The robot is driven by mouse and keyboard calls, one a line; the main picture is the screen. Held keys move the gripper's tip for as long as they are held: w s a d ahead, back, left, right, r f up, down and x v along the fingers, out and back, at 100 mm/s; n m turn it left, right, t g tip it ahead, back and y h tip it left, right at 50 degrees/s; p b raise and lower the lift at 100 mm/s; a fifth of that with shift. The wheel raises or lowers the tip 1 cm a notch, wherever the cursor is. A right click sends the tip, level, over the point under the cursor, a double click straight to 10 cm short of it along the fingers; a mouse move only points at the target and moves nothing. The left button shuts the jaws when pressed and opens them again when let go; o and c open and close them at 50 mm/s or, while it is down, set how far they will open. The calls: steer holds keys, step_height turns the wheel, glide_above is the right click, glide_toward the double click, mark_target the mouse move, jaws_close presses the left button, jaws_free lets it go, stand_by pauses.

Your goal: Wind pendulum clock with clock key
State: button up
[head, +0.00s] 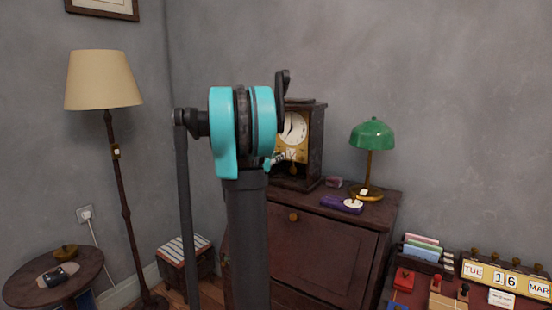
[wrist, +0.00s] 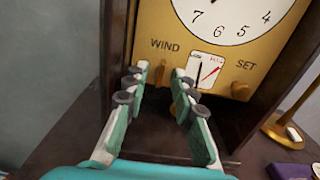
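The pendulum clock (head: 315,135) stands upright on a dark wooden cabinet, partly hidden behind my arm in the head view. In the wrist view its gold front (wrist: 160,20) shows the dial's lower part, the words WIND and SET and a small gauge. A small brass piece (wrist: 160,77) is below WIND; I cannot tell whether it is the clock key. A brass knob (wrist: 240,91) is below SET. My gripper (wrist: 160,73) is open, its fingertips either side of the brass piece, with a gap visible. In the head view it is mostly hidden by my arm.
The cabinet top (head: 380,194) carries a green lamp (head: 372,134) and a purple item (head: 338,204) right of the clock. The clock's dark side frames (wrist: 275,75) flank the gold front. A floor lamp (head: 104,80) stands left. Bare wall is above the clock.

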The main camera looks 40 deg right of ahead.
jaws_close()
steer(key=shift+m, duration=0.3)
steer(key=m, duration=1.9)
steer(key=shift+w+a+r, duration=0.1)
steer(key=shift+r, duration=0.05)
stand_by(0.5)
